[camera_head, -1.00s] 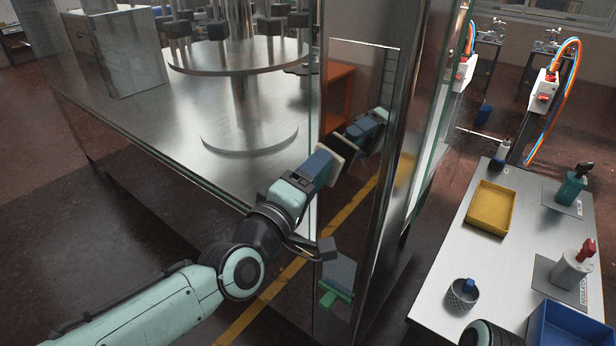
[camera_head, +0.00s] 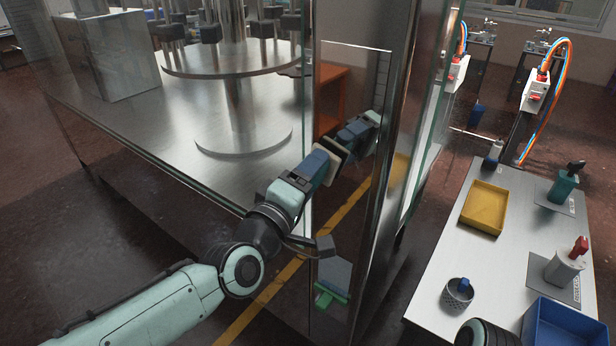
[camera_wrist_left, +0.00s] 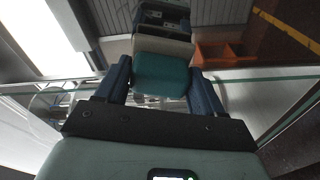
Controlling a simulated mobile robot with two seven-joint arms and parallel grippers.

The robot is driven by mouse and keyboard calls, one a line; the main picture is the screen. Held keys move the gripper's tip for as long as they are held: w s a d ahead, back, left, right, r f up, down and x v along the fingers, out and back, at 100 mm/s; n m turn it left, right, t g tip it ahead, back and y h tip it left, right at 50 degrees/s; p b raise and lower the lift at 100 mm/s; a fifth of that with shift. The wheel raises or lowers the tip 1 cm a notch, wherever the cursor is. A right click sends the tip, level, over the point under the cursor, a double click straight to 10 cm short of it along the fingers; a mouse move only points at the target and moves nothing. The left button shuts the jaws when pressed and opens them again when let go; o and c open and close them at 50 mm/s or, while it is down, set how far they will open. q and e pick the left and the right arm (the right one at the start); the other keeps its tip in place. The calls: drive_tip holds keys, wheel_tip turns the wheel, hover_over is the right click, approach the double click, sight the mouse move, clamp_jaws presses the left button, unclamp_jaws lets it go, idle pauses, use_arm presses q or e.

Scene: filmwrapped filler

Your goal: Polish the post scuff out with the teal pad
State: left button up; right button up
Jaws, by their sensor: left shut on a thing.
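My left gripper (camera_head: 315,166) is shut on the teal pad (camera_wrist_left: 162,75), which shows between its two blue fingers in the left wrist view. In the head view only the pad's pale and dark edge (camera_head: 329,163) shows. The pad faces the shiny steel post (camera_head: 346,205) at the corner of the glass enclosure, and the gripper's reflection meets it there. The pad is at or very near the post's surface; I cannot tell whether it touches. No scuff can be made out. My right gripper is not in view.
Glass walls and a steel deck with a round turntable (camera_head: 232,58) stand left of the post. At right, a table (camera_head: 425,285) holds a yellow tray (camera_head: 484,208), a blue bin (camera_head: 566,326), bottles and a small cup (camera_head: 457,295). Dark floor lies in front.

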sight(334, 172)
use_arm(q)
drive_tip(key=shift+w+d, duration=0.25)
drive_tip(key=shift+w, duration=0.1)
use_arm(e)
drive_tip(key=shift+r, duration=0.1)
use_arm(q)
drive_tip(key=shift+s+d+r+p, duration=0.2)
drive_tip(key=shift+s+d+p, duration=0.4)
drive_tip(key=shift+d+p, duration=0.1)
drive_tip(key=shift+s+d+f, duration=0.15)
drive_tip(key=shift+s+d, duration=0.15)
drive_tip(key=shift+d, duration=0.2)
drive_tip(key=shift+s+d+p, duration=0.6)
drive_tip(key=shift+s+d, duration=0.15)
drive_tip(key=shift+d, duration=0.2)
drive_tip(key=shift+s+d, duration=0.4)
drive_tip(key=shift+d, duration=0.3)
drive_tip(key=shift+a+f, duration=0.1)
drive_tip(key=shift+f, duration=0.05)
drive_tip(key=shift+w+a+b, duration=0.15)
drive_tip(key=shift+b, duration=0.15)
drive_tip(key=shift+w+a+b, duration=0.9)
drive_tip(key=shift+w+a, duration=0.05)
drive_tip(key=shift+a, duration=0.3)
